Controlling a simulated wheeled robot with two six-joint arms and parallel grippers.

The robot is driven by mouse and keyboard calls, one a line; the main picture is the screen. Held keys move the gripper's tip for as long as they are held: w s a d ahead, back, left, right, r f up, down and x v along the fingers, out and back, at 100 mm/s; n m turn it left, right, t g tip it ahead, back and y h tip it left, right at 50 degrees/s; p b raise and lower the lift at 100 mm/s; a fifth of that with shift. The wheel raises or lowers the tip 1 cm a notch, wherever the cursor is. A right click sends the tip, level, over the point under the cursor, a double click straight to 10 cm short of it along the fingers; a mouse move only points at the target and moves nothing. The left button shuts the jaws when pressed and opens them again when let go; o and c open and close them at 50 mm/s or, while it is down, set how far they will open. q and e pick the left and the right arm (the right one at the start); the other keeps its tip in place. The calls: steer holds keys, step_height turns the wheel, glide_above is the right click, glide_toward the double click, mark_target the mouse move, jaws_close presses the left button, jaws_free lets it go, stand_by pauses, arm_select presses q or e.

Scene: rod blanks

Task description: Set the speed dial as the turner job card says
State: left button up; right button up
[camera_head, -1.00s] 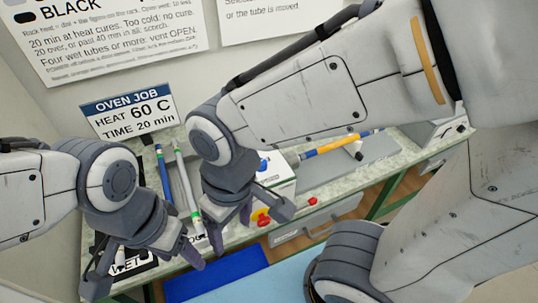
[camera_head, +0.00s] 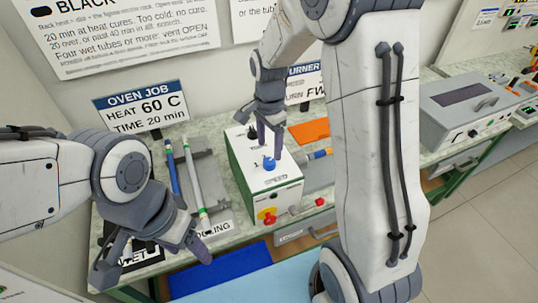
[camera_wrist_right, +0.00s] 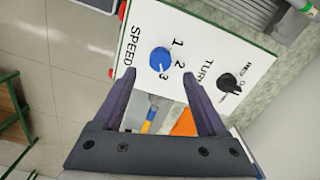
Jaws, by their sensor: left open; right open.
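The blue speed dial (camera_head: 269,164) sits on top of a white and green control box (camera_head: 285,192). In the right wrist view the dial (camera_wrist_right: 162,60) lies beside the numbers 1, 2, 3, with SPEED printed near it; its exact setting is unclear. My right gripper (camera_head: 269,148) is open, pointing down close above the dial; its fingers (camera_wrist_right: 175,72) frame the dial without visibly gripping it. My left gripper (camera_head: 152,258) is open and empty at the left.
A black knob (camera_wrist_right: 229,83) is on the same panel. A red knob on a yellow base (camera_head: 267,215) is on the box front. The oven job card (camera_head: 142,108) and rod tubes (camera_head: 193,175) are left. A grey device (camera_head: 475,105) stands right.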

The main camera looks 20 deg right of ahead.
mark_target(269, 161)
steer(key=shift+f+p, duration=0.35)
steer(key=shift+f, duration=2.35)
jaws_close()
